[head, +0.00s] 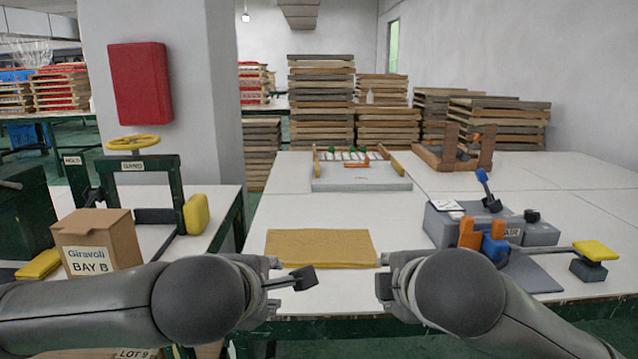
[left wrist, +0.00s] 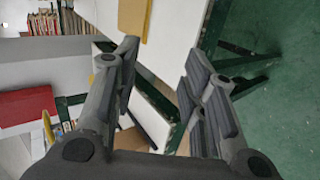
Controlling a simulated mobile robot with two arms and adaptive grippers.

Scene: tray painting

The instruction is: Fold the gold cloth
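The gold cloth (head: 320,247) lies flat as a rectangle on the white table, close to its front edge. I cannot tell how many layers it has. Part of it also shows at the top of the left wrist view (left wrist: 133,14). My left gripper (head: 290,272) is just in front of the cloth's near left part, apart from it. Its fingers are spread with nothing between them in the left wrist view (left wrist: 160,78). My right gripper (head: 384,274) is by the cloth's near right corner. Its fingers are seen end-on and partly hidden by my wrist.
A grey device (head: 470,226) with orange and blue parts and a yellow pad (head: 596,250) stands right of the cloth. A grey tray rack (head: 361,178) is behind it. A cardboard box (head: 97,241) sits on the left table. The table between cloth and rack is clear.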

